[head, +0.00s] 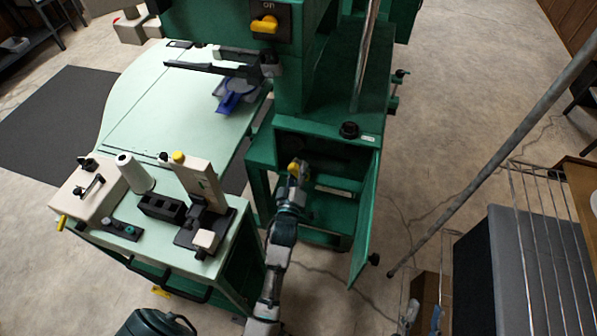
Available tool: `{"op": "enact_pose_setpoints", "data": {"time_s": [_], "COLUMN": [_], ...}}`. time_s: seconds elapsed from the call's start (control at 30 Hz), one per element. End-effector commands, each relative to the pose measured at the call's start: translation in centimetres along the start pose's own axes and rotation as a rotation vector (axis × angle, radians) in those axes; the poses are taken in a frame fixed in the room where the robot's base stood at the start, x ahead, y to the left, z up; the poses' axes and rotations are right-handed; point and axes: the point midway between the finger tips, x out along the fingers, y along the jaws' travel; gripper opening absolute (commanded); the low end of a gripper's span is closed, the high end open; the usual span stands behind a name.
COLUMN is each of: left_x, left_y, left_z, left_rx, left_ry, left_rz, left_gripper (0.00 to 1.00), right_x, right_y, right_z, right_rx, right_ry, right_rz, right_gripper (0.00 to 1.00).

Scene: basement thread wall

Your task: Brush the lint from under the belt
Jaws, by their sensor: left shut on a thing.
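A tall green machine (290,60) stands at centre, its lower cabinet (335,205) open and its green door (366,215) swung out to the right. My left gripper (297,172) is at the cabinet's opening, its arm rising from the bottom. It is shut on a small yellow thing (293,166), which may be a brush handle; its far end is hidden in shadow. The belt and any lint cannot be made out in the dark upper cabinet. My right gripper is not in view.
A pale green table (150,105) joins the machine at left. A bench with a white thread cone (133,172) and small fixtures stands nearer. A wire rack (540,240) and a slanting grey pole (490,165) are at right. Clear floor lies beyond the door.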

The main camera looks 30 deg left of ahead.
Motion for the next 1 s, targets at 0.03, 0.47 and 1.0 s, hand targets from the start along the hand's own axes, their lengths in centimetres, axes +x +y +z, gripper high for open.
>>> {"op": "enact_pose_setpoints", "data": {"time_s": [0.03,0.47,1.0], "left_x": [0.0,0.3,1.4], "left_y": [0.0,0.0,0.0], "left_z": [0.0,0.0,0.1], "left_rx": [0.0,0.001,0.001], "left_ry": [0.0,0.0,0.001], "left_rz": [0.0,0.0,0.0], "left_gripper": [0.04,0.04,0.04], "right_x": [0.0,0.0,-0.1], "right_y": [0.0,0.0,0.0], "right_z": [0.0,0.1,0.2], "right_rx": [0.0,0.0,0.0], "right_ry": [0.0,-0.001,-0.002], "right_rz": [0.0,0.0,0.0], "right_gripper": [0.4,0.4,0.4]}}
